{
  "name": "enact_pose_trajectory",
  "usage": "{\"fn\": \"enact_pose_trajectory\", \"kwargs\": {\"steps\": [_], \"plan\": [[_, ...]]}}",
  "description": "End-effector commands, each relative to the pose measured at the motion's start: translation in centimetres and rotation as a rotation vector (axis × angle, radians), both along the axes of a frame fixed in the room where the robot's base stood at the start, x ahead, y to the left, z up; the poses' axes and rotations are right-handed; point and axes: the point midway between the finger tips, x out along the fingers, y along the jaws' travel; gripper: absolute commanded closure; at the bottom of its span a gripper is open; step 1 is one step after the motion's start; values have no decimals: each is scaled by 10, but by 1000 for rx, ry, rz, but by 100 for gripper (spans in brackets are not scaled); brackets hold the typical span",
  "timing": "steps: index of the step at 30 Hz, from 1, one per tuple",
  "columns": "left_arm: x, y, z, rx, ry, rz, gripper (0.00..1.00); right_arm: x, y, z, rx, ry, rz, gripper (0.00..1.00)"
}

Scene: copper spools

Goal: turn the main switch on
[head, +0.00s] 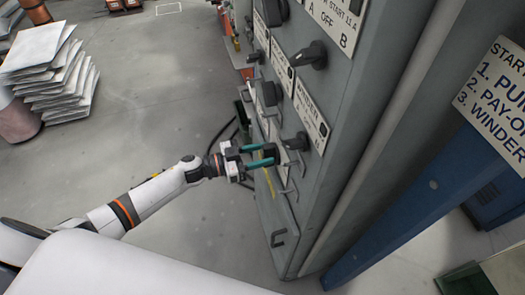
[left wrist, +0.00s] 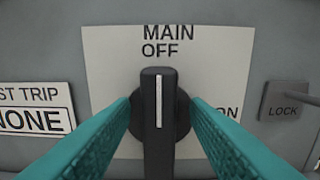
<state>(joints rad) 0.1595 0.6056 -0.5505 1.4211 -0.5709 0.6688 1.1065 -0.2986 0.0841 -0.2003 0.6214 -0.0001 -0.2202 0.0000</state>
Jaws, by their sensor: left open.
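The main switch (left wrist: 159,120) is a black knob with a white pointer line, mounted on a white plate (left wrist: 105,60) in the left wrist view. The line stands upright, toward the word OFF; the word ON shows partly at the lower right. My left gripper (left wrist: 160,108) is open, with a teal finger on each side of the knob. Whether the fingers touch it I cannot tell. In the head view my left gripper (head: 272,153) reaches toward the lower part of the grey cabinet front, close to a black knob (head: 297,143). My right gripper is not in view.
The grey cabinet (head: 375,110) carries several other black knobs (head: 312,55) and handles above. A small LOCK tab (left wrist: 285,101) sits right of the switch, a TRIP label (left wrist: 35,108) left. A blue post (head: 420,205) stands right. Open floor (head: 150,95) lies left.

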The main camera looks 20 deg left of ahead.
Motion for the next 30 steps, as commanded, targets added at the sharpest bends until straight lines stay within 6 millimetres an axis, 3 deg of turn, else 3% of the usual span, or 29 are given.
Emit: {"fn": "enact_pose_trajectory", "kwargs": {"steps": [10,18,30], "plan": [[3,-4,0,1,-1,1,58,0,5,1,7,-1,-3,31],[3,-4,0,1,-1,1,100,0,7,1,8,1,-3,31],[2,-4,-1,42,-61,1,100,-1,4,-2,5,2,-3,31]]}}
